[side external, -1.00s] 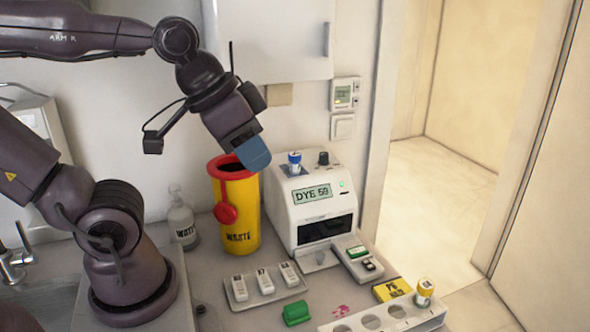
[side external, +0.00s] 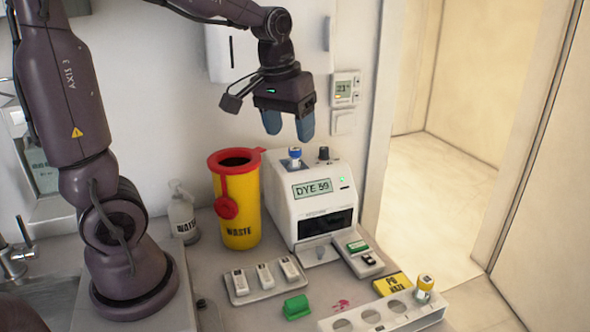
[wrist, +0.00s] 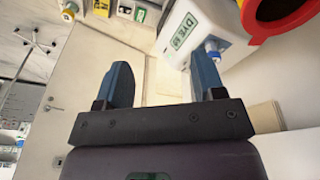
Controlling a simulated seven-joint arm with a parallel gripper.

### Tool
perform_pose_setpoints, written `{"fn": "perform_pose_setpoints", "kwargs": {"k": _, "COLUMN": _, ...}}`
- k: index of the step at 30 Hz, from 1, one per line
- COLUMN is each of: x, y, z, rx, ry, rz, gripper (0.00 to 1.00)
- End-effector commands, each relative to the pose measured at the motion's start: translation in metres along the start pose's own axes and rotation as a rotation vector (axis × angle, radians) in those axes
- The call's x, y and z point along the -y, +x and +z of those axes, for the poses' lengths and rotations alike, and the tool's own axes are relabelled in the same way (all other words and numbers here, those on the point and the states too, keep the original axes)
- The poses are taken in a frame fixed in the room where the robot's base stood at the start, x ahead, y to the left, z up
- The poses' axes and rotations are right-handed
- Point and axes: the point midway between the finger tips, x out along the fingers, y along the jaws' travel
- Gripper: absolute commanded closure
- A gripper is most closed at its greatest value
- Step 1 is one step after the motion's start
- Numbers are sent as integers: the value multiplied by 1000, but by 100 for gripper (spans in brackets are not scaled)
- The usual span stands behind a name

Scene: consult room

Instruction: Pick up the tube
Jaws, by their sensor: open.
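A blue-capped tube (side external: 295,157) stands upright in the top of the white analyzer (side external: 318,207); its lower part is hidden in the socket. In the wrist view the tube (wrist: 212,47) shows beyond the right finger. A second tube, yellow-capped (side external: 424,287), stands in the white rack (side external: 402,325) at the front right; it also shows in the wrist view (wrist: 69,11). My gripper (side external: 288,126) is open and empty, fingers pointing down. In the side view it appears just above the blue-capped tube; the depth gap is unclear. The fingers also show in the wrist view (wrist: 162,80).
A yellow waste bin (side external: 238,210) with a red rim stands left of the analyzer. A black knob (side external: 323,154) is beside the blue-capped tube. A tray of white cartridges (side external: 265,292), a green block (side external: 296,307) and a yellow box (side external: 392,285) lie in front.

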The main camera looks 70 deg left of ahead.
Motion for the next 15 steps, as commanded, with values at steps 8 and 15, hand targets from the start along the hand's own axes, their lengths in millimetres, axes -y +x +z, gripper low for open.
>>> {"fn": "perform_pose_setpoints", "kwargs": {"k": 8, "x": 64, "y": 38, "z": -96, "rx": 85, "ry": -651, "rz": -160, "gripper": 37}}
{"fn": "perform_pose_setpoints", "kwargs": {"k": 15, "x": 80, "y": 26, "z": -134, "rx": 27, "ry": -1061, "rz": -213, "gripper": 37}}
